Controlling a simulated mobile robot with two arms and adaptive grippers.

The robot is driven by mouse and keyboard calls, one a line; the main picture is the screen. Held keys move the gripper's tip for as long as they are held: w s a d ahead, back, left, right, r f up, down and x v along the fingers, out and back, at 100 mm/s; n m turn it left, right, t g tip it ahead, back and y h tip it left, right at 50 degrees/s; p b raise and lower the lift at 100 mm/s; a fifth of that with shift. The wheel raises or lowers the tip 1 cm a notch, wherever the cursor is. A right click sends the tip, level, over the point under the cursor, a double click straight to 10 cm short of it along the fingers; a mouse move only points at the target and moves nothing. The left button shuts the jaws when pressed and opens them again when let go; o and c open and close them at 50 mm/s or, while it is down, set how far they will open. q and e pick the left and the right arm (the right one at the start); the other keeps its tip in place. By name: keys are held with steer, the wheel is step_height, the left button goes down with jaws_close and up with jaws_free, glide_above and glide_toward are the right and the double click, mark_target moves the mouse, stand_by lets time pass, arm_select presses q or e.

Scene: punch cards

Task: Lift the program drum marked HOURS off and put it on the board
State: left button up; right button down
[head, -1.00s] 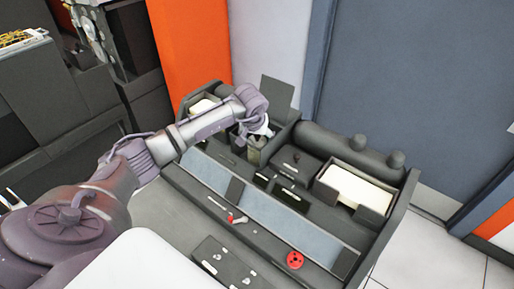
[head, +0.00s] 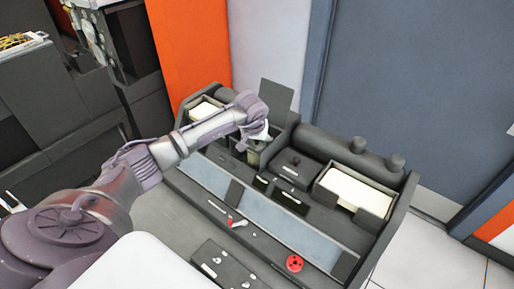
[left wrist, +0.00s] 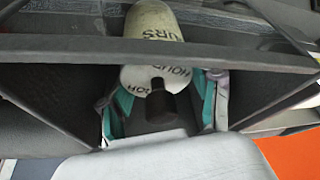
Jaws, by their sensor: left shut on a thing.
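The cream program drum marked HOURS (left wrist: 155,22) shows in the left wrist view with dark letters "URS" readable. A pale lettered face (left wrist: 155,75) below it sits between teal finger pads. My left gripper (left wrist: 163,98) is shut on the drum. In the head view the left gripper (head: 258,136) is over the back left part of the dark desk unit, and the drum is mostly hidden by it. I cannot tell whether the drum is clear of its seat. I cannot tell for sure which part is the board. My right gripper is not in view.
The desk unit holds an open tray of cream cards (head: 357,187) at right and another card tray (head: 203,109) at left. An upright dark panel (head: 277,98) stands close behind the gripper. A red disc (head: 294,263) and dark plate (head: 222,265) are in front.

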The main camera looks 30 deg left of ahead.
arm_select(q)
step_height(320, 180, up, 11)
steer(key=shift+f+b, duration=0.2)
steer(key=shift+b, duration=0.95)
step_height(320, 180, up, 14)
steer(key=p, duration=0.9)
steer(key=shift+p, duration=0.4)
steer(key=shift+f, duration=0.1)
